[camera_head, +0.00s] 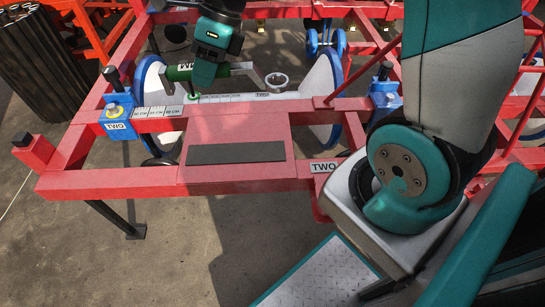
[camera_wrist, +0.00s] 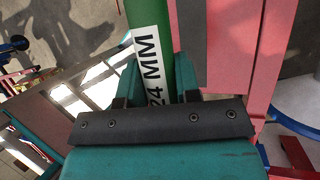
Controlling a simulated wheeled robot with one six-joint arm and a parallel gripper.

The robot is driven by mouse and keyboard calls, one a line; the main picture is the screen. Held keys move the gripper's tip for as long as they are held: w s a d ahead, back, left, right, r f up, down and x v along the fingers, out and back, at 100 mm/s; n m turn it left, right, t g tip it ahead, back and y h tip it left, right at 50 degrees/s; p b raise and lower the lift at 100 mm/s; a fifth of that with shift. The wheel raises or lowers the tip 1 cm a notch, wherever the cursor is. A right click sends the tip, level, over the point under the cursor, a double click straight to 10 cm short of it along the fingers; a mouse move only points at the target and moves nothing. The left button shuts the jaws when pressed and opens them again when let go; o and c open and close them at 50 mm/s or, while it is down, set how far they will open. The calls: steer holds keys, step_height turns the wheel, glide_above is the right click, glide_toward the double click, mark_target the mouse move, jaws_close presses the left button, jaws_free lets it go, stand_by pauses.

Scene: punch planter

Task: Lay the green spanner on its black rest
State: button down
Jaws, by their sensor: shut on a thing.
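The green spanner (camera_head: 178,73) is held roughly level above the far side of the red frame. Its green handle points left, and its grey shaft ends in a ring at the right. In the wrist view the green handle (camera_wrist: 182,45) carries a white "24 MM" label and passes between the fingers. My gripper (camera_head: 207,76) is shut on the handle; it also shows in the wrist view (camera_wrist: 158,88). The black rest (camera_head: 235,153) is a bare dark strip on the red plate, nearer the head camera than the spanner. It also appears beside the handle in the wrist view (camera_wrist: 192,40).
The red plate (camera_head: 235,123) around the rest is clear. Blue blocks (camera_head: 118,121) with black knobs stand on the frame at both sides. White-and-blue wheels (camera_head: 152,80) flank the middle.

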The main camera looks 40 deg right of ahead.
step_height(320, 180, down, 15)
steer(key=b, duration=0.5)
steer(key=shift+r, duration=0.1)
steer(key=shift+f, duration=2.35)
steer(key=c, duration=0.8)
jaws_free()
steer(key=shift+f+b, duration=0.15)
steer(key=shift+b, duration=0.15)
